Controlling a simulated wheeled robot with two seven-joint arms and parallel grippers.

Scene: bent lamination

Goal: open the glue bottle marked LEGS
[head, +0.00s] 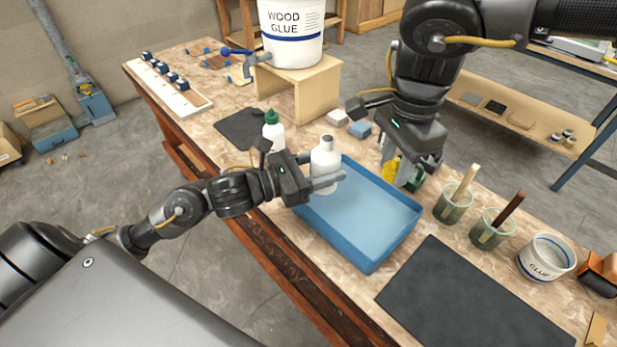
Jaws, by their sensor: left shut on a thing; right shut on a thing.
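A second white bottle with a green cap (272,118) stands just to the left. No LEGS marking is readable on either bottle. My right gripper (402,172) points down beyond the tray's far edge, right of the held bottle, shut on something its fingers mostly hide. Yellow (389,171) and dark green (415,180) pieces show beside those fingers; I cannot tell which is held.
The blue tray (372,228) is empty. Two cups with sticks (453,205) (492,230) and a glue tub (545,257) stand to the right. A dark mat (465,300) lies in front. A wood glue bucket (290,35) sits on a wooden stand (312,92) behind.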

